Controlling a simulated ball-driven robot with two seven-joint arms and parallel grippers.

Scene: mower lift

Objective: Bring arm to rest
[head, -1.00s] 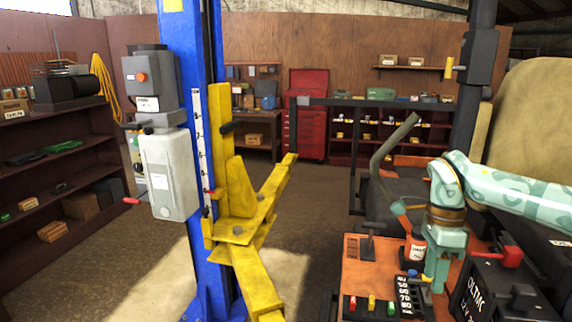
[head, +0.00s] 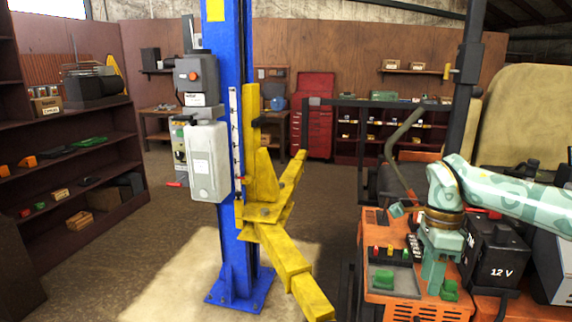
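My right arm (head: 510,190), pale green with a darker pattern, comes in from the right edge. It bends down at a brown-banded wrist above the orange mower panel. My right gripper (head: 435,275) points down over this panel; I cannot tell whether its fingers are apart or touch anything. My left arm and gripper are not in view. The yellow lift arm (head: 275,252) juts from the blue lift post (head: 235,255) toward the lower right, left of my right gripper.
The orange mower panel (head: 375,222) carries small coloured controls. A black 12 V battery (head: 497,262) is close right of my gripper. A dark bar frame (head: 348,102) rises behind. Dark shelves (head: 70,150) stand left. Floor is free between shelves and post.

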